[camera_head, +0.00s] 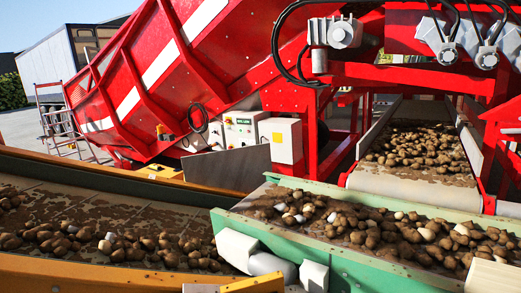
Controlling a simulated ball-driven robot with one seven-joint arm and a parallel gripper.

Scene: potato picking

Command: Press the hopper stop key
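The buttons are too small for me to read which one is the hopper stop key. I cannot make out my gripper in this view, and nothing touches the control box.
A brown conveyor (90,205) with potatoes crosses the lower left. A green-sided conveyor (385,262) with potatoes lies at the lower right, and another belt (410,190) feeds it from behind. White and grey housings (270,265) stand at the near edge. These conveyors lie before the control box.

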